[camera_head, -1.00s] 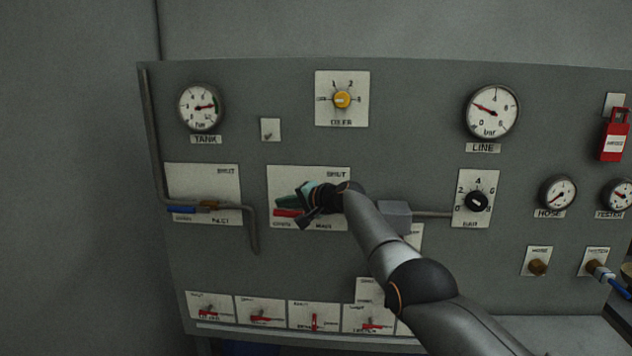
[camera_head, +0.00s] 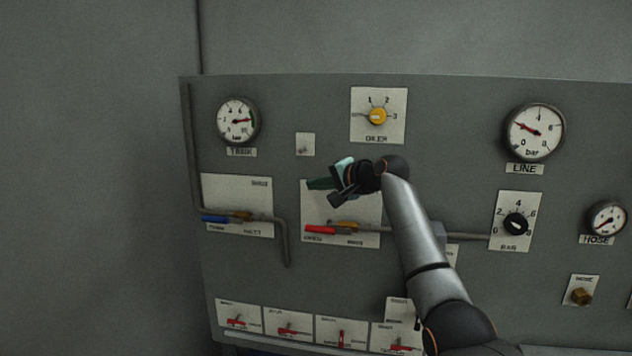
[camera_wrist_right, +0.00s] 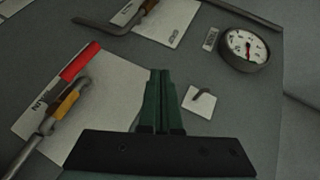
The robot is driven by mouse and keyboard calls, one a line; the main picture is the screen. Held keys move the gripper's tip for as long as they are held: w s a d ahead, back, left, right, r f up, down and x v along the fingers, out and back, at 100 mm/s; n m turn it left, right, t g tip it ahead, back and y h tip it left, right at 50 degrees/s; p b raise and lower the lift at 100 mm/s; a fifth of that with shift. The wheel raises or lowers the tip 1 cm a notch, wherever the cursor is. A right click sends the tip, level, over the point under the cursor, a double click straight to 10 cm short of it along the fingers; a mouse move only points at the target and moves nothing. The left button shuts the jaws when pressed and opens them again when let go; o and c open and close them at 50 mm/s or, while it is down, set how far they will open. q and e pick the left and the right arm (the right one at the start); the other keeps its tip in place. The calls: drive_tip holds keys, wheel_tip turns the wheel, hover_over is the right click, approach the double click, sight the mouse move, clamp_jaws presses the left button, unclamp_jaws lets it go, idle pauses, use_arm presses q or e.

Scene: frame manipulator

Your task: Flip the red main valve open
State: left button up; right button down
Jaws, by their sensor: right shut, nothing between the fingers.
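The red main valve handle (camera_head: 322,230) lies roughly level and points left, above the word OPEN on its white card (camera_head: 368,207). Its brass body (camera_head: 345,225) sits on the pipe. In the right wrist view the red handle (camera_wrist_right: 80,62) is at upper left, with the brass body (camera_wrist_right: 68,103) below it. My right gripper (camera_head: 319,184) has green fingers and is above the handle, apart from it. In the right wrist view the fingers (camera_wrist_right: 160,78) are shut together with nothing between them. My left gripper is not in view.
A blue-handled valve (camera_head: 214,219) is on the left card. A small hook-like toggle (camera_head: 304,149) and the yellow oiler knob (camera_head: 378,117) are above my gripper. The black bar knob (camera_head: 515,224) is at right. Several small red levers (camera_head: 288,330) line the bottom.

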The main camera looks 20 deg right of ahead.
drive_tip(key=shift+s+a+r, duration=0.2)
drive_tip(key=shift+s+r, duration=0.1)
drive_tip(key=shift+r, duration=0.2)
drive_tip(key=shift+s+a+r, duration=0.15)
drive_tip(key=shift+s+r, duration=0.1)
drive_tip(key=shift+r, duration=0.2)
drive_tip(key=s+a+f+n+g+h, duration=0.1)
drive_tip(key=s+f+n, duration=0.15)
drive_tip(key=f, duration=1.25)
drive_tip(key=s+a+f+n+g+h, duration=0.1)
drive_tip(key=s+f+n+h, duration=0.15)
drive_tip(key=f, duration=1.25)
drive_tip(key=s+a+f+n+g, duration=0.1)
drive_tip(key=s+a+f+n, duration=0.25)
drive_tip(key=s+f, duration=1.1)
drive_tip(key=s+a+f+n, duration=0.1)
drive_tip(key=s+a+f, duration=0.1)
drive_tip(key=s, duration=0.6)
drive_tip(key=s+a+f+n, duration=0.2)
drive_tip(key=s+f, duration=0.2)
drive_tip(key=s, duration=0.5)
drive_tip(key=s+a+f+n+g+y, duration=0.1)
drive_tip(key=s+a+f+n, duration=0.1)
drive_tip(key=s, duration=0.7)
drive_tip(key=shift+s+a+f, duration=0.25)
drive_tip(key=shift+f, duration=0.2)
drive_tip(key=shift+s+d, duration=0.1)
